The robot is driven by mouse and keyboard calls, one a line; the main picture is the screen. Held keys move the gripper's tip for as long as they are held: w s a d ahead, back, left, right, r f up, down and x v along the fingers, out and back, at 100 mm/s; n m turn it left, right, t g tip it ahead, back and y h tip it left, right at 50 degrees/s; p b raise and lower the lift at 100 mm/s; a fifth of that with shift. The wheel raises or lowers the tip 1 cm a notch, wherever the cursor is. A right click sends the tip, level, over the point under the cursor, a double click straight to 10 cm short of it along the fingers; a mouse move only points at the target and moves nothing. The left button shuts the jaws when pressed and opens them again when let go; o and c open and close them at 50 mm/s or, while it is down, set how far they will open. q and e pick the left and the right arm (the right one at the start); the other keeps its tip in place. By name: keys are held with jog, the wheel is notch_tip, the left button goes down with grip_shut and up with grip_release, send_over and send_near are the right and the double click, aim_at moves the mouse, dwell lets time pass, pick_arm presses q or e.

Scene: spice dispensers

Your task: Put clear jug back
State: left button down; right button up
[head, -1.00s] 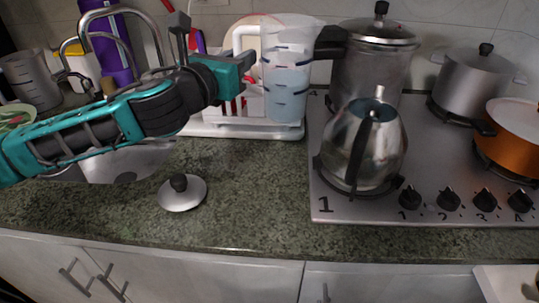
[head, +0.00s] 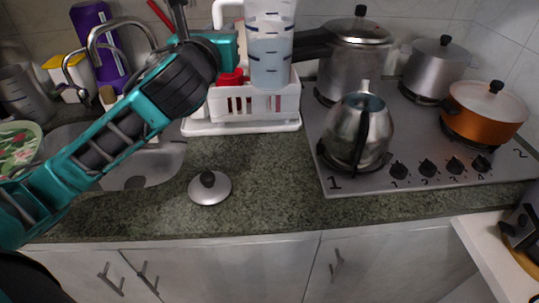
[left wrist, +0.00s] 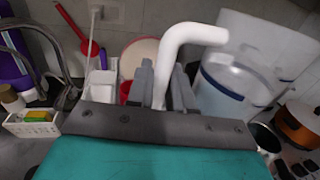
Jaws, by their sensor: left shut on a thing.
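The clear jug (head: 270,45) holds pale blue liquid and is upright, raised in front of the white dish rack (head: 282,108). My left gripper (head: 222,35) is at the jug's left side, on its white handle. In the left wrist view, the fingers (left wrist: 165,88) are shut around that white handle (left wrist: 195,34), and the jug's body (left wrist: 222,88) is to the right. The jug's top is cut off in the head view. My right gripper is not in view.
A silver kettle (head: 358,135) stands on the stove (head: 410,150) beside a tall pot (head: 350,62) whose dark handle reaches towards the jug. A round lid (head: 210,188) lies on the counter (head: 270,205). The sink (head: 150,170) and tap (head: 122,25) are left.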

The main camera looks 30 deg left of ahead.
pick_arm(q)
jog(key=shift+s, duration=0.1)
notch_tip(320, 180, down, 20)
jog(key=b, duration=0.4)
jog(key=shift+r, duration=0.1)
jog(key=c, duration=1)
grip_release()
jog(key=shift+f, duration=0.25)
jog(key=shift+r, duration=0.15)
jog(key=v, duration=1.2)
jog(key=shift+b, duration=0.35)
